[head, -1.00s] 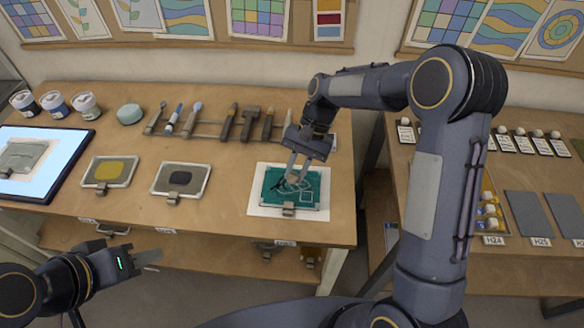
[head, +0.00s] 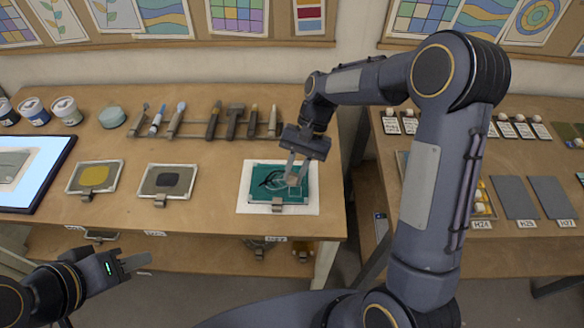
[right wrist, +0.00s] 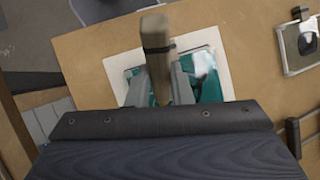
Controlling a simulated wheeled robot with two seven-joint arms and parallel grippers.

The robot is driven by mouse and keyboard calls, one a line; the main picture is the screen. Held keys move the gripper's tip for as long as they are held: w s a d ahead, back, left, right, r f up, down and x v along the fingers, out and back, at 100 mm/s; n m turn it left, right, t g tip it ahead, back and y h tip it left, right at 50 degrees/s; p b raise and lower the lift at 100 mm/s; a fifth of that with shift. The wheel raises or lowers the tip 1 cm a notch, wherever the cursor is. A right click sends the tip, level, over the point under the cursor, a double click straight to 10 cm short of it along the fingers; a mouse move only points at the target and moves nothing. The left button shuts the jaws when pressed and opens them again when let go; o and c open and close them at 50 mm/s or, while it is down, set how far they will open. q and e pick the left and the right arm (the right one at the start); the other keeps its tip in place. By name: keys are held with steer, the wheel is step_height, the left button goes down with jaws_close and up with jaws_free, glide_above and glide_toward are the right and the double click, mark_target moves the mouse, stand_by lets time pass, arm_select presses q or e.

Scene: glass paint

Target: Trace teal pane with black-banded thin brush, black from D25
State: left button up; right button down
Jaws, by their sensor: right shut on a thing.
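The teal pane (head: 256,195) lies on a white sheet at the right end of the main table, with a clip at its front edge. Curved black strokes mark its left part; pale outlines show on it. My right gripper (head: 293,172) is over the pane, shut on a brush (right wrist: 158,50) with a wooden handle and a dark band. The brush tip is hidden, so I cannot tell whether it touches the pane. A palette with a dark paint patch (head: 174,180) lies left of the pane; its label is unreadable. My left gripper (head: 137,264) is open and empty before the table.
A yellow paint palette (head: 94,177) and a lit panel (head: 40,180) lie further left. Brushes and tools (head: 213,120) rest on a rack behind, beside paint pots (head: 65,110). A second table (head: 440,140) with tiles stands right. Table between dark palette and sheet is clear.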

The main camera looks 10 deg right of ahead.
steer(key=shift+s+a, duration=0.45)
steer(key=shift+a, duration=0.45)
steer(key=shift+s+a, duration=0.5)
steer(key=shift+a, duration=0.35)
steer(key=shift+s+a, duration=0.45)
steer(key=shift+a, duration=0.45)
steer(key=shift+w+d+p, duration=0.3)
steer(key=shift+d, duration=0.45)
steer(key=shift+w+d+p, duration=0.3)
steer(key=shift+d, duration=0.5)
steer(key=shift+w+d+p, duration=0.3)
steer(key=shift+d, duration=0.45)
stand_by(1.1)
